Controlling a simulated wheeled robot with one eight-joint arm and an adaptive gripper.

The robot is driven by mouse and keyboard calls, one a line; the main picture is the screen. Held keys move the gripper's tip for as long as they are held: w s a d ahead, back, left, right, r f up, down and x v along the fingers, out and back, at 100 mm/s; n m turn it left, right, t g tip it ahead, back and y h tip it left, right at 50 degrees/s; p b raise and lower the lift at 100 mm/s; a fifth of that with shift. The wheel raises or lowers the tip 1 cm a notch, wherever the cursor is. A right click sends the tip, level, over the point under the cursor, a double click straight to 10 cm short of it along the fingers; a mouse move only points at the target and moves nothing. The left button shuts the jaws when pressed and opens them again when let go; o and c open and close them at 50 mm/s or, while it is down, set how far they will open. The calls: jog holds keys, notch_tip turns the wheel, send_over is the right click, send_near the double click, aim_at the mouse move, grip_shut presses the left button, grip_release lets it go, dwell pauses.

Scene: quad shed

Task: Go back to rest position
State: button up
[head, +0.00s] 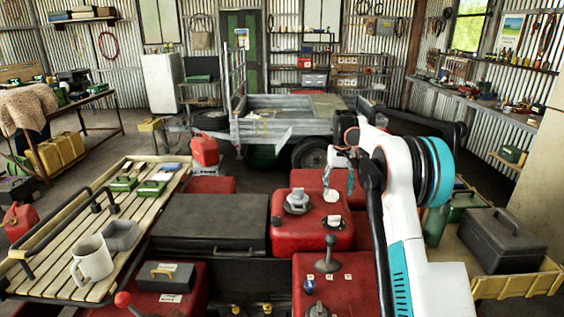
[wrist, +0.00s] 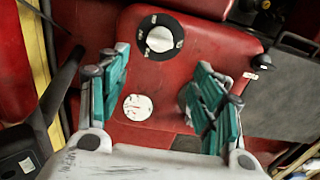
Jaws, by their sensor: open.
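My gripper (head: 338,182) hangs from the white and teal arm above a red panel (head: 318,240) in the head view. In the wrist view its two teal fingers stand wide apart, and my gripper (wrist: 160,95) is open with nothing between the fingers. Below it is the red surface (wrist: 150,75) with a black-ringed white dial (wrist: 160,38) and a round white label (wrist: 137,107). In the head view a grey round cap (head: 297,200) sits on the red panel, left of my gripper.
A lever (head: 328,255) stands up nearer me. A dark toolbox (head: 502,235) stands at right. A trailer (head: 280,110) is behind.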

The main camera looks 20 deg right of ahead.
jog(key=s+a+r+n+t+b, duration=0.1)
jog(key=s+a+r+t, duration=0.1)
jog(key=s+a+r, duration=0.6)
jog(key=s+a+r+n+t+b, duration=0.1)
jog(key=s+a+r, duration=0.55)
jog(key=s, duration=0.35)
jog(key=s+a+f+t+b, duration=0.1)
jog(key=s+a+f, duration=0.3)
jog(key=s, duration=0.9)
jog(key=s+a+f+n+t+b, duration=0.1)
jog(key=s+a+f+t, duration=0.2)
jog(key=s, duration=1)
notch_tip(320, 180, down, 4)
jog(key=shift+a+r, duration=0.2)
jog(key=shift+a, duration=0.9)
jog(key=shift+s, duration=0.1)
